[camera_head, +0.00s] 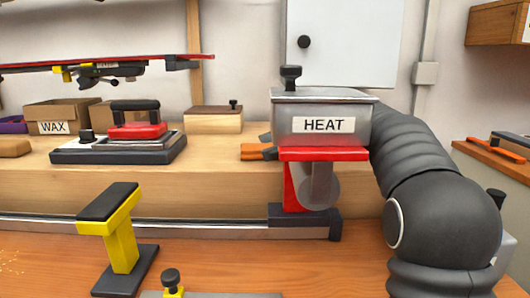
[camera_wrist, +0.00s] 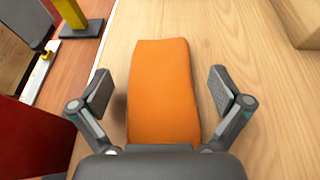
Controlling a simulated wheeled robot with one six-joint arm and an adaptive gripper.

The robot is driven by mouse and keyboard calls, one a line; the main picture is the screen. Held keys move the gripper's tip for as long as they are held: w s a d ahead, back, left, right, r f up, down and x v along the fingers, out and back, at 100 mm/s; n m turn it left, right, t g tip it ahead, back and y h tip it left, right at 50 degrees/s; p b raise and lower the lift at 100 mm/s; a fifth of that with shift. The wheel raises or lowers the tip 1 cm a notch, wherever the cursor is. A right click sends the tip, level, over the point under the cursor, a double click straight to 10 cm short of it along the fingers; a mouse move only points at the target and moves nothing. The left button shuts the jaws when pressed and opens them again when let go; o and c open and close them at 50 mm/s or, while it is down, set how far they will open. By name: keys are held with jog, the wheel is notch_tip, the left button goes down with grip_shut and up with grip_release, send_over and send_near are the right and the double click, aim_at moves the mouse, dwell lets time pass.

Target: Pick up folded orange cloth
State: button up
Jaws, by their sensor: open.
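The folded orange cloth (camera_wrist: 162,85) lies flat on the pale wooden bench top, long and narrow in the wrist view. My gripper (camera_wrist: 161,92) is open, with one finger on each side of the cloth and bare wood showing between each finger and the cloth's edges. The cloth's near end is hidden by the gripper's palm. In the head view only a small part of the cloth (camera_head: 252,150) shows, left of the grey HEAT box, which hides the rest and most of my gripper.
The HEAT box (camera_head: 322,112) stands close by, above a red part (camera_head: 321,154). A red and black iron (camera_head: 135,122) sits on a pad to the left. A wooden block (camera_head: 213,120) is behind. A yellow stand (camera_head: 121,240) is in front, below the raised bench top.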

jog(key=c, duration=1.1)
jog(key=shift+r, duration=0.15)
jog(key=shift+c, duration=0.2)
